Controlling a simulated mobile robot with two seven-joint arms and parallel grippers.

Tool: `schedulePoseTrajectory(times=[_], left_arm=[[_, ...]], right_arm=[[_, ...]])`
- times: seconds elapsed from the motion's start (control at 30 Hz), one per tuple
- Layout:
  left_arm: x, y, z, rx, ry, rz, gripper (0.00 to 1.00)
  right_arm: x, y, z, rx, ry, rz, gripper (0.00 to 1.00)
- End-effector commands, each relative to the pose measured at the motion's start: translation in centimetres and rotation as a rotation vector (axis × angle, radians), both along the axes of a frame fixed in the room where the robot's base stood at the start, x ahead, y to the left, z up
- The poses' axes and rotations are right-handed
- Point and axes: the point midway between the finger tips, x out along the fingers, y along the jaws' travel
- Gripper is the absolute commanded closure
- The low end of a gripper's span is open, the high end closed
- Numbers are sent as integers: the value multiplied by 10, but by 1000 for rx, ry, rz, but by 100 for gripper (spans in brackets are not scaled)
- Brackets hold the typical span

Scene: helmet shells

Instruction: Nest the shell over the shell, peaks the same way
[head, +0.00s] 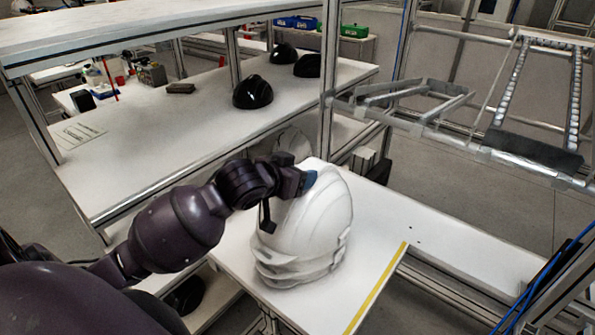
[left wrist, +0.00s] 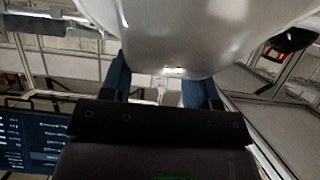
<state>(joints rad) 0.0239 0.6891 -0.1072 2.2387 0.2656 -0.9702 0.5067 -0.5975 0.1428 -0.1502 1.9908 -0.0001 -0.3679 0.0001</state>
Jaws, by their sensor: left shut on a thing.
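A white helmet shell (head: 318,215) is over another white shell (head: 288,279) at the end of the white table in the head view. Only the lower shell's rim and peak show below the upper one; the rest is hidden. Both peaks appear to point the same way, towards the near left. I cannot tell whether the shells touch all round. My left gripper (head: 311,181) is shut on the upper shell at its upper left side. In the left wrist view, the white shell (left wrist: 190,35) fills the top between the blue fingers. My right gripper is not in view.
A yellow strip (head: 376,288) marks the table's near right edge. Black helmets (head: 252,92) stand on the long white bench (head: 150,140) behind. A metal frame (head: 430,100) is at the right. The white table is clear to the right of the shells.

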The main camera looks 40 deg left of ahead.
Motion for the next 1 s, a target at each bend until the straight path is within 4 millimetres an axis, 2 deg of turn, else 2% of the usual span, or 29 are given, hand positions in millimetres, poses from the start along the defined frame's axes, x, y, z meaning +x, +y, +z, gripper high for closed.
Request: schedulePoseTrajectory(times=[0.33, 0.83, 0.87, 1.0], left_arm=[[0, 0, -5, -1, -3, -1, 97], [0, 0, -13, 0, -2, 0, 97], [0, 0, -12, 1, -3, 0, 40], [0, 0, -12, 0, -2, 0, 19]], right_arm=[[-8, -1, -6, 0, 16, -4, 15], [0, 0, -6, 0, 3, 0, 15], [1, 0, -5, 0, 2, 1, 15], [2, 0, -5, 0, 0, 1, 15]])
